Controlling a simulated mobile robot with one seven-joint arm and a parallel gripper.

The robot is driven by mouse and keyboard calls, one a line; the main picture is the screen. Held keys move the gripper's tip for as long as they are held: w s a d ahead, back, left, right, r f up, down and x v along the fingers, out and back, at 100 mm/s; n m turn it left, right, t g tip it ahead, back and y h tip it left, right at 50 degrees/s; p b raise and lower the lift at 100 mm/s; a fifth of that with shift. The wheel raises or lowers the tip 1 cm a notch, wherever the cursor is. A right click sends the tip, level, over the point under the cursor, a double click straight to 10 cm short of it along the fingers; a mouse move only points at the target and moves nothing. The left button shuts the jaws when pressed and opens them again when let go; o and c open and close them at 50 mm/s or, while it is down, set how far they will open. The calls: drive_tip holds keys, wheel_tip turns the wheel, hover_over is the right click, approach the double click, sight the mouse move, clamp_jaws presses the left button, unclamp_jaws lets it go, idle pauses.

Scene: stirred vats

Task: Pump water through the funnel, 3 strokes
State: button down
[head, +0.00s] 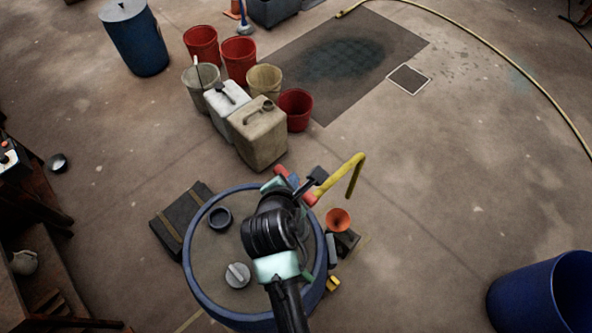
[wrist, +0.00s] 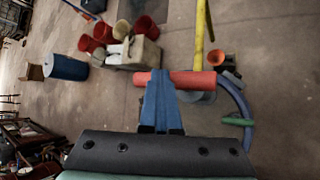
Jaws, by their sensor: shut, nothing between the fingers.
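The blue drum (head: 196,266) stands at the bottom centre, with a pump on top. The pump's red handle bar (head: 309,198) also shows in the wrist view (wrist: 195,78). Its yellow spout pipe (head: 340,174) bends down at its far end; it also shows in the wrist view (wrist: 199,35). An orange funnel (head: 338,219) sits beside the drum, below and left of the spout end. My gripper (head: 293,180) is shut and empty, its blue fingers (wrist: 161,78) lying across the red bar in both views. Contact cannot be told. My arm hides much of the pump.
White and beige jerrycans (head: 262,143) and red buckets (head: 240,58) stand behind the drum. A dark case (head: 172,222) lies at its left. Another blue barrel (head: 535,300) stands at lower right, with open floor between. A yellow hose (head: 480,42) lies at upper right.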

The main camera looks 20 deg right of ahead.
drive_tip(key=shift+r+p, duration=0.55)
drive_tip(key=shift+r, duration=0.15)
wheel_tip(320, 180, up, 2)
drive_tip(key=shift+p, duration=0.85)
drive_tip(key=shift+r, duration=2)
